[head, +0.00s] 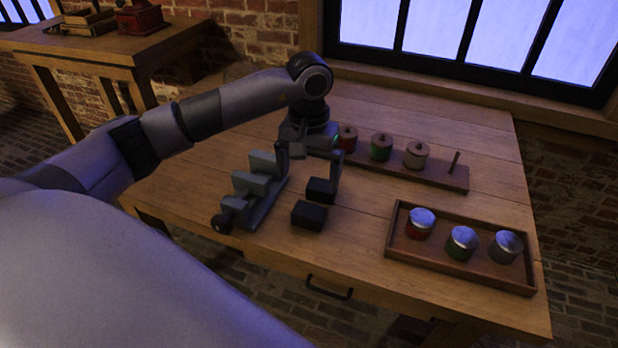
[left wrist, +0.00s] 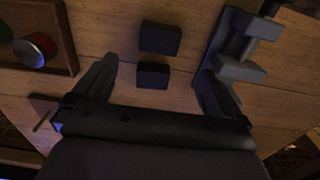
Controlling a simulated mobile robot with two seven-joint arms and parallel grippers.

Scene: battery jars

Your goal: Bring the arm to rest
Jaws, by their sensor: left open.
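My left gripper (head: 310,166) is open and empty above the wooden table (head: 355,255), its fingers pointing down. In the left wrist view the two fingers (left wrist: 152,92) are spread wide, with nothing between them. Two black blocks lie on the table below: a farther one (head: 321,190) and a nearer one (head: 309,215). They also show in the left wrist view, one nearer the gripper (left wrist: 153,76) and one farther off (left wrist: 160,38). A grey stepped stand (head: 262,185) is just left of the gripper. My right gripper is not in view.
A wooden tray (head: 458,272) holds three metal-lidded jars (head: 461,242) at the right. Behind it, a wooden rack (head: 440,178) carries red, green and pale spools and one bare peg. A side table (head: 110,48) stands at the back left.

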